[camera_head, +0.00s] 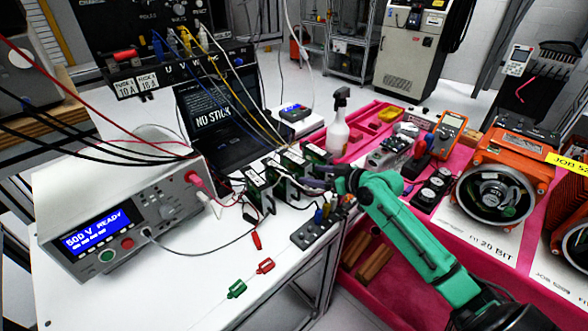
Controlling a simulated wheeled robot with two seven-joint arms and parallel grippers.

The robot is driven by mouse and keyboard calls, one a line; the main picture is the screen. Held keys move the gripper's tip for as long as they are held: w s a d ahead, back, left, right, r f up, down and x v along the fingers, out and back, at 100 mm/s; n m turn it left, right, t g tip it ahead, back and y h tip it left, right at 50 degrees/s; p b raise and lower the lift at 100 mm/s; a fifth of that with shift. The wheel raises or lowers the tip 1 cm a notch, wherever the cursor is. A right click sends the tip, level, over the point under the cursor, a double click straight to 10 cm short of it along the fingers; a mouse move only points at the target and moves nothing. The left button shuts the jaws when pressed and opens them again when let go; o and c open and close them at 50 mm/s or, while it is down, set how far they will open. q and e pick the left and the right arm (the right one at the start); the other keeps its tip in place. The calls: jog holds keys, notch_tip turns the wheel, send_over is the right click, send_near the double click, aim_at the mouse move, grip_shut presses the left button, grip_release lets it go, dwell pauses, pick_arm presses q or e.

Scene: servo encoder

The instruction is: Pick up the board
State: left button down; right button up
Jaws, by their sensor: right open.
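My right arm comes in from the lower right in green. My right gripper (308,179) is open at the boards, its fingers pointing left. I cannot tell whether it touches a board. My left gripper is not in view.
A power meter (125,205) reading 500 V stands left on the table. Red and green clips (265,266) lie at the front. A grey connector block (316,230) sits by the table edge. A pink bench (400,215) at right holds orange motors (497,190) and a spray bottle (338,130).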

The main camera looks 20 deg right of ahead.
jog(key=x, duration=0.4)
jog(key=shift+d+f, duration=0.1)
grip_shut()
notch_tip(320, 180, up, 20)
jog(key=shift+b, duration=0.4)
